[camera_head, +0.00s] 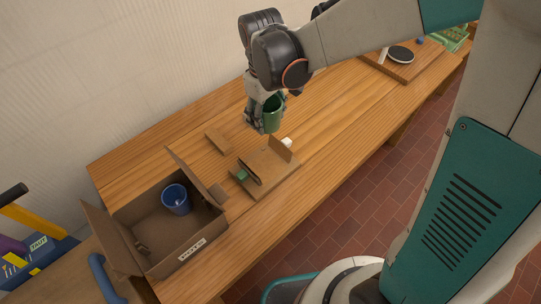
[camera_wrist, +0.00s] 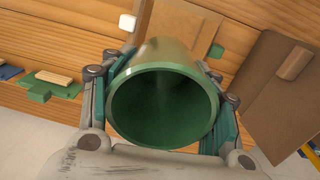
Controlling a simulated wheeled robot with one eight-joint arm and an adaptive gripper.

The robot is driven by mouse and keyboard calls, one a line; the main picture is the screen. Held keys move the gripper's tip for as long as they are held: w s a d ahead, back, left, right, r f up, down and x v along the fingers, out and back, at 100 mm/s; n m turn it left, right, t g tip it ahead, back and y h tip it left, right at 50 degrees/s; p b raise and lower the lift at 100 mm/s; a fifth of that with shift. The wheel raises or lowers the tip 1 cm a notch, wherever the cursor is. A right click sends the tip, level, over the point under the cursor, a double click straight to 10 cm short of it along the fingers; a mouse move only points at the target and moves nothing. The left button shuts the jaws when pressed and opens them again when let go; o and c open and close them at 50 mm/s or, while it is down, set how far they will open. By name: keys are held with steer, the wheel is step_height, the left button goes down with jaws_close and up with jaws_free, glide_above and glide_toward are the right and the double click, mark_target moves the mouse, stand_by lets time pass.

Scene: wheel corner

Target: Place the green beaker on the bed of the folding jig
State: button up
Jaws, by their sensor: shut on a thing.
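The green beaker (camera_head: 273,112) is held upright by my gripper (camera_head: 264,119) above the wooden table, just behind the folding jig. In the wrist view the beaker (camera_wrist: 165,98) shows its open mouth, and it looks empty. The fingers of my gripper (camera_wrist: 163,105) press on both its sides. The folding jig (camera_head: 277,179) is a brown board with an upright flap at its back right and small parts on its bed, including a green piece (camera_head: 241,174). In the wrist view a brown board lies behind the beaker, partly hidden by it.
An open cardboard box (camera_head: 157,258) with a blue cup (camera_head: 176,199) inside stands left of the jig. A flat wooden block (camera_head: 217,141) lies behind the jig, and a small white block (camera_head: 287,142) is by its flap. A board with a black disc (camera_head: 401,54) is far right.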

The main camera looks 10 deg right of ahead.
mark_target(265, 166)
steer(key=shift+s+a+r+n, duration=0.15)
steer(key=shift+s+a+n, duration=0.25)
steer(key=shift+s+a, duration=0.1)
step_height(265, 166, down, 20)
steer(key=b, duration=0.6)
steer(key=shift+s+a+r, duration=0.1)
steer(key=shift+a+r, duration=0.05)
steer(key=o, duration=1)
steer(key=shift+c, duration=0.2)
step_height(265, 166, up, 12)
steer(key=p, duration=0.3)
steer(key=shift+s+a+p, duration=0.15)
steer(key=shift+p, duration=0.2)
